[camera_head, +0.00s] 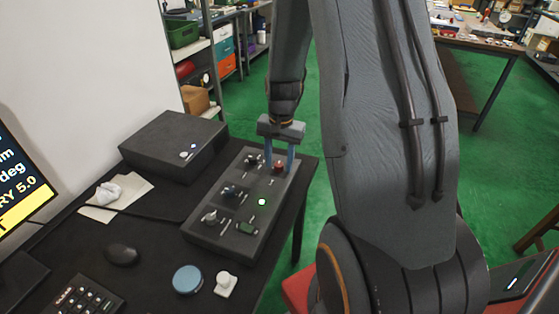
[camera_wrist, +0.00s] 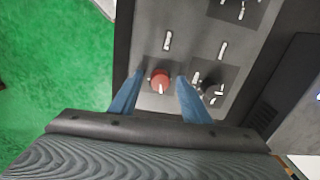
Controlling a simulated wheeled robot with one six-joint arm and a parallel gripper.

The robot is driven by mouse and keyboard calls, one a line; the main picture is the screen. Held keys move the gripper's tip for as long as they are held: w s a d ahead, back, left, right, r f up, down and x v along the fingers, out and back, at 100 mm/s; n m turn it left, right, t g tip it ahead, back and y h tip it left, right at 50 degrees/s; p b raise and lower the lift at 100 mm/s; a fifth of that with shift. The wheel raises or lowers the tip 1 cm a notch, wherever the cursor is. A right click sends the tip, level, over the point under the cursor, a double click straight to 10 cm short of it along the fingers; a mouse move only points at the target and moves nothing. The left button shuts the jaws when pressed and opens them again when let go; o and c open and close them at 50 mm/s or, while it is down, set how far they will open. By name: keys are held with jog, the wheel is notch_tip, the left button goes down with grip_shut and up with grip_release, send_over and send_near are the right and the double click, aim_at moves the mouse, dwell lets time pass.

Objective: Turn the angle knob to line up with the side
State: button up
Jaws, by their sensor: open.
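A grey control panel (camera_head: 190,226) lies on the dark table. A red knob (camera_head: 281,168) sits near its far end; in the wrist view the red knob (camera_wrist: 160,80) shows a white pointer line toward the bottom of the picture. My gripper (camera_head: 279,165) is open, with its blue fingers on either side of the red knob; whether they touch it I cannot tell. A dark knob (camera_wrist: 209,90) stands right of the fingers in the wrist view. Which knob is the angle knob I cannot read.
The panel also carries a dark knob (camera_head: 231,190), a grey knob (camera_head: 210,216), a lit green lamp (camera_head: 262,202) and a green switch (camera_head: 246,228). A black box (camera_head: 172,145) stands to the left. A screen (camera_head: 18,180) partly shows "deg".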

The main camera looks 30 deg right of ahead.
jog(key=c, duration=1)
jog(key=n+p, duration=0.1)
jog(key=n, duration=0.1)
jog(key=shift+r+n, duration=0.1)
jog(key=shift+n, duration=0.2)
jog(key=shift+c, duration=0.2)
jog(key=shift+n+p, duration=0.4)
jog(key=shift+n, duration=0.9)
jog(key=o, duration=1)
jog(key=shift+o, duration=0.2)
